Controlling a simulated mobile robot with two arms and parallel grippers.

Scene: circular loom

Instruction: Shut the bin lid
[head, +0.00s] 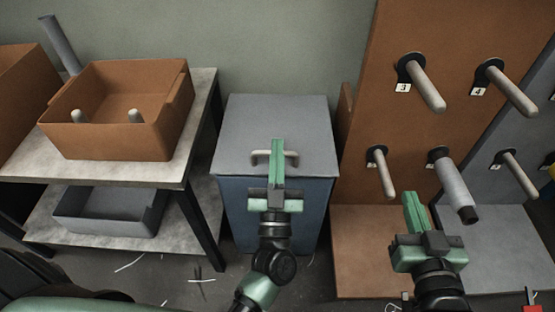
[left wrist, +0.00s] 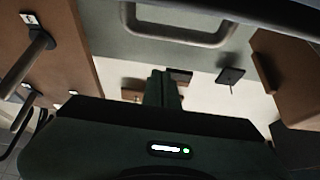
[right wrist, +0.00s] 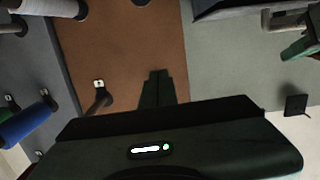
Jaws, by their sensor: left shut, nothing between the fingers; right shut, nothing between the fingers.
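The bin (head: 250,205) is a blue-grey box in the middle of the head view. Its grey lid (head: 285,110) lies across the top and looks flat; whether a small gap is left beneath it I cannot tell. A pale bar handle (head: 259,156) sits near the lid's front edge, and it also shows in the left wrist view (left wrist: 180,38). My left gripper (head: 277,148) is shut and empty, and its fingers overlap the handle in the head view; contact is unclear. My right gripper (head: 413,205) is shut and empty, before the peg panels.
A brown peg panel (head: 385,100) with several pegs stands right of the bin. A thick grey roll (head: 455,187) sits on one peg. A shelf table (head: 190,165) on the left holds a brown open box (head: 110,140), with a grey tray (head: 85,222) below.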

